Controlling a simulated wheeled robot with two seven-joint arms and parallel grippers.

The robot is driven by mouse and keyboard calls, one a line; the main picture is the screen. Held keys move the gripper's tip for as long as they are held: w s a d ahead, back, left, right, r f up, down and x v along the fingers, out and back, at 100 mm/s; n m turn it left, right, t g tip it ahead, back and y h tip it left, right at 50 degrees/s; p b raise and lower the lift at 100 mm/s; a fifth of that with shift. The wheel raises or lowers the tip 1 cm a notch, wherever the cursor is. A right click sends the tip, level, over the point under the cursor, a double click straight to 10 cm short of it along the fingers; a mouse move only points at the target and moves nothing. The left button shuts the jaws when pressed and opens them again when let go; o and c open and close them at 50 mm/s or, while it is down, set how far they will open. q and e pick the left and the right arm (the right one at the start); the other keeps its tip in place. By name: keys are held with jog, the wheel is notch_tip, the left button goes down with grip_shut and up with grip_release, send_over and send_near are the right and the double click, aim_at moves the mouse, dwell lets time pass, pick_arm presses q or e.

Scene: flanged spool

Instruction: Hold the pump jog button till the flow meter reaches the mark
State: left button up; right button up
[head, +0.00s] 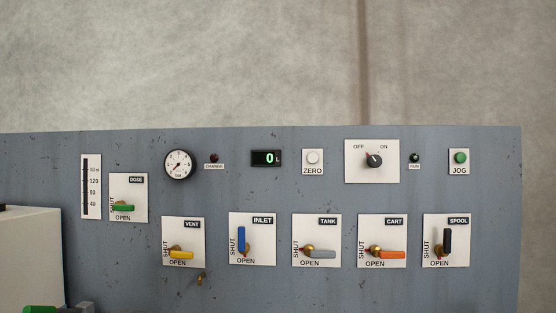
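The green JOG button (460,157) sits on a white plate at the panel's upper right. The digital display (266,158) reads 0 L in green. The small RUN lamp (415,157) looks dark. Neither gripper shows.
A pale box (30,255) stands lower left.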

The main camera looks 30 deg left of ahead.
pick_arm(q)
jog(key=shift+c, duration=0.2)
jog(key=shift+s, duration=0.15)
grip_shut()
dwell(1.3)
